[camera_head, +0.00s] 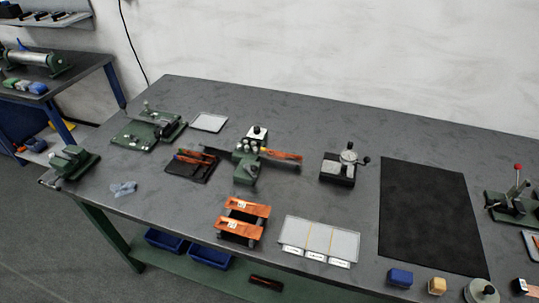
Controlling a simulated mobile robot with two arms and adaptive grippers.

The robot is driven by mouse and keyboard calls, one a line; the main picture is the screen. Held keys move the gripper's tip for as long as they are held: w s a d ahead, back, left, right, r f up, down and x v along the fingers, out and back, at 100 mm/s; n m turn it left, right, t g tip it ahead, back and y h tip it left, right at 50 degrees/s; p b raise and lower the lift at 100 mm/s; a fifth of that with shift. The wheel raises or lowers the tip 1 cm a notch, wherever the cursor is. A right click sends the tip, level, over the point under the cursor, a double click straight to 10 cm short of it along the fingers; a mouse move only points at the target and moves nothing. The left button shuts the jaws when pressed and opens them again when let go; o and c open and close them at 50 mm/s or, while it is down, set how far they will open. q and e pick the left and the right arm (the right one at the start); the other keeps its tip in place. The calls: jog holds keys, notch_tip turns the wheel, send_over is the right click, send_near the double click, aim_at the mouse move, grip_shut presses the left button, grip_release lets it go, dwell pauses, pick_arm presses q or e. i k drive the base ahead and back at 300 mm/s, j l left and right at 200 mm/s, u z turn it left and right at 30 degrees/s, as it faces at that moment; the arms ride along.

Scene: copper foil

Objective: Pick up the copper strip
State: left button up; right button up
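Two flat copper strips (248,207) lie one behind the other across a small rack near the table's front edge. Another copper-coloured strip (281,155) sticks out to the right from a green machine (247,171) in the middle of the table. A dark tray (178,168) left of the machine holds orange-red pieces that may be tools. I cannot tell which strip the task names. Neither of my grippers shows in the head view.
A light divided tray (320,236) with labels stands right of the rack. A black mat (430,213) covers the right side, bare on top. Blue (400,277) and yellow (437,286) blocks sit at the front edge. A lever device (345,165) stands behind the tray.

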aim_at(271, 152)
jog(key=l+z, duration=0.35)
jog(key=i+l+z, duration=0.1)
jog(key=l+z, duration=0.25)
